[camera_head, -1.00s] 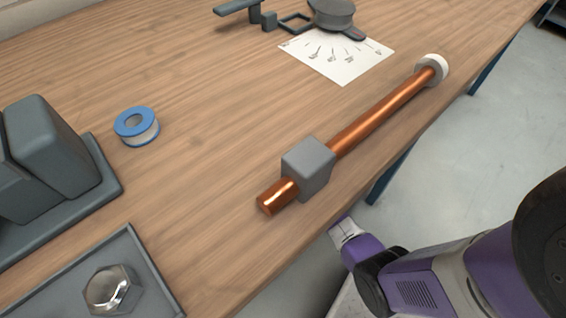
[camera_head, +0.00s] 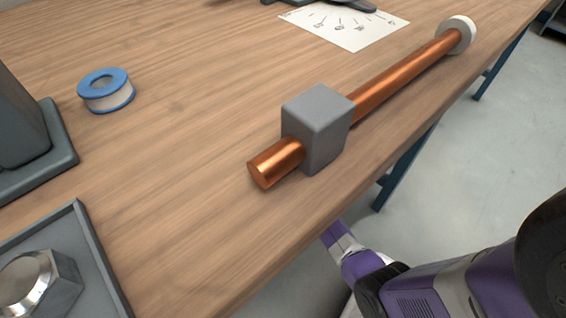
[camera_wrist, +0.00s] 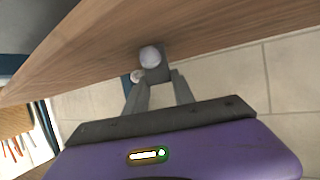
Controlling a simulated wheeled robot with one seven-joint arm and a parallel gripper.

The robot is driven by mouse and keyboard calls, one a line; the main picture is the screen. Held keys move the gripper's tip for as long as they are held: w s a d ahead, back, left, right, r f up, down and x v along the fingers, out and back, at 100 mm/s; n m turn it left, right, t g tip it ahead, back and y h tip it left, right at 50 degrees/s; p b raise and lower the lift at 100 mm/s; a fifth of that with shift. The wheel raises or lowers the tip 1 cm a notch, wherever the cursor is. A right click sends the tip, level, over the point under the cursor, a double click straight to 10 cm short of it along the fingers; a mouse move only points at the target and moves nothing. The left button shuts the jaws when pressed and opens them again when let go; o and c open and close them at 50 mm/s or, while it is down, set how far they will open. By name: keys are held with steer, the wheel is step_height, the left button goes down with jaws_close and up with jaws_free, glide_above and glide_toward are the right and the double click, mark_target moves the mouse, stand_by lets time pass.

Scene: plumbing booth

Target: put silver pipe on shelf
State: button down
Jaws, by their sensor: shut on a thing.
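In the wrist view, my gripper (camera_wrist: 158,84) is shut, with its grey fingers below the table edge. A round, pale silvery end of what looks like the silver pipe (camera_wrist: 150,57) shows at the fingertips, seen nearly end-on. Its length is hidden. A grey block shape sits right beside it, and a smaller pale round piece shows at the left finger. In the head view, my purple arm is at the lower right, in front of the table's edge; the fingers and the held thing cannot be made out there. I cannot pick out the shelf in either view.
A copper pipe (camera_head: 405,77) passes through a grey block (camera_head: 318,128) on the wooden table (camera_head: 190,150), with a white ring (camera_head: 458,35) at its far end. Blue-white tape (camera_head: 106,91) and a tray (camera_head: 95,250) with a metal nut (camera_head: 40,285) lie left. Open floor is right.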

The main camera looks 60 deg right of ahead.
steer(key=shift+r, duration=0.1)
steer(key=shift+f, duration=0.25)
steer(key=c, duration=1.1)
jaws_free()
steer(key=shift+o, duration=0.2)
steer(key=shift+r, duration=0.15)
